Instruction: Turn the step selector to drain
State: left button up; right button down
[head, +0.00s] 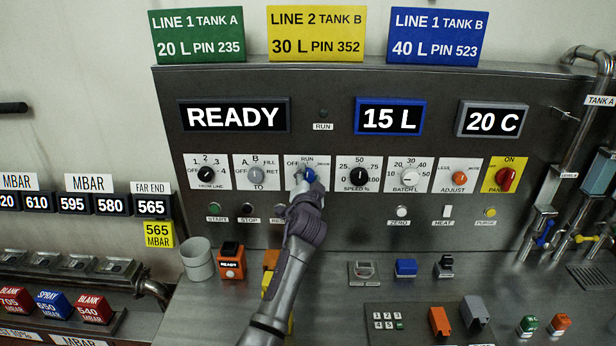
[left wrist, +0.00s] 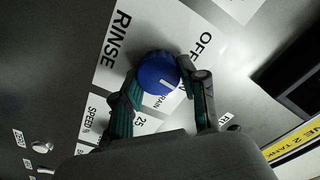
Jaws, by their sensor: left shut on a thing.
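The step selector is a blue knob (head: 308,174) on a white plate, with OFF and RUN lettering readable above it in the head view. My left gripper (head: 305,186) is at the knob, its arm rising from below. In the left wrist view the blue knob (left wrist: 157,74) sits between the two fingertips of the left gripper (left wrist: 160,88), which is shut on it. Its white mark points to the lower right there, beside partly covered lettering ending in RAIN. RINSE and OFF also show on the plate (left wrist: 133,38). The fingers cover part of the plate. My right gripper is not in view.
The TO knob (head: 256,177) is close on the left and the SPEED knob (head: 358,176) close on the right. Small buttons, including START (head: 215,208), lie below. A grey cup (head: 197,260) and an orange READY device (head: 231,262) stand on the bench near my left arm.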

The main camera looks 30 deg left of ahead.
pick_arm(q)
jog(key=m+p, duration=0.1)
jog(key=m, duration=0.3)
jog(key=shift+r+m, duration=0.1)
jog(key=shift+m, duration=0.2)
jog(key=shift+a+m+p, duration=0.1)
jog(key=shift+m+p, duration=0.5)
jog(key=shift+m, duration=1.4)
jog(key=o, duration=1.1)
jog(key=shift+w, duration=0.1)
jog(key=shift+o, duration=0.2)
jog(key=shift+a+f, duration=0.15)
jog(key=shift+f, duration=0.1)
jog(key=shift+s+d, duration=0.25)
jog(key=shift+d, duration=0.1)
jog(key=v, duration=1.1)
jog(key=shift+s, duration=0.2)
